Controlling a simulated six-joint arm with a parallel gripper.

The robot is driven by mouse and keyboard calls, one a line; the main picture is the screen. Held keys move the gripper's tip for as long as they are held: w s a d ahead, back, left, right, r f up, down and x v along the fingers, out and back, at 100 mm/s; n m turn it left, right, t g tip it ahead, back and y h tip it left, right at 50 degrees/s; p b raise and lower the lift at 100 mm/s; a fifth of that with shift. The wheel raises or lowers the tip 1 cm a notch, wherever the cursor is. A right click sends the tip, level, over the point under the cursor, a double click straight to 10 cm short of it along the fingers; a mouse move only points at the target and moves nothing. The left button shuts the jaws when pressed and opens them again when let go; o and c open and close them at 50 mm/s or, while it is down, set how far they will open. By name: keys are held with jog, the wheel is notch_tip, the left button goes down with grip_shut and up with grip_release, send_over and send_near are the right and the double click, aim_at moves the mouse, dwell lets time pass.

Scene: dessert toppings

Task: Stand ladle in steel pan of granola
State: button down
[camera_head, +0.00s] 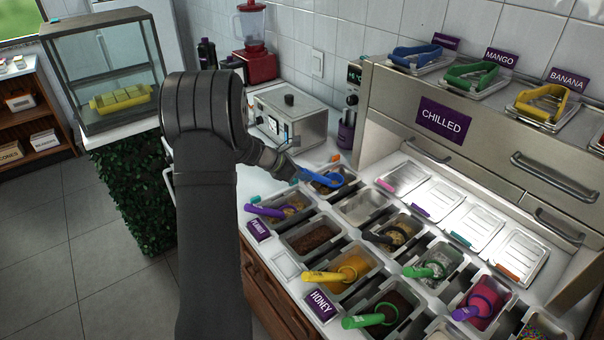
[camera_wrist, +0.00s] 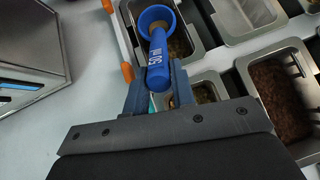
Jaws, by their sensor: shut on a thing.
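The blue ladle (camera_head: 322,179) is marked 50 ml on its handle, and my gripper (camera_head: 297,174) is shut on that handle. In the wrist view the ladle (camera_wrist: 157,62) lies between my gripper's fingers (camera_wrist: 158,88), its round cup pointing away from me. The cup overlaps the left part of a steel pan (camera_wrist: 198,48) with brown, grainy contents that look like granola. In the head view this pan (camera_head: 352,178) is at the back left of the rows, partly covered by the ladle. I cannot tell whether the cup touches the contents.
An empty steel pan (camera_head: 365,207) sits to its right. A pan with a purple ladle (camera_head: 265,211) lies nearer, and a pan of dark brown topping (camera_head: 310,238) beside that. A steel appliance (camera_head: 290,118) stands behind on the left. More pans with ladles fill the front right.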

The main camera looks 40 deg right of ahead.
jog(key=shift+f, duration=1.4)
dwell(0.8)
dwell(0.5)
jog(key=c, duration=0.7)
grip_release()
jog(key=shift+r, duration=0.1)
jog(key=shift+r, duration=3.95)
jog(key=shift+f, duration=3.85)
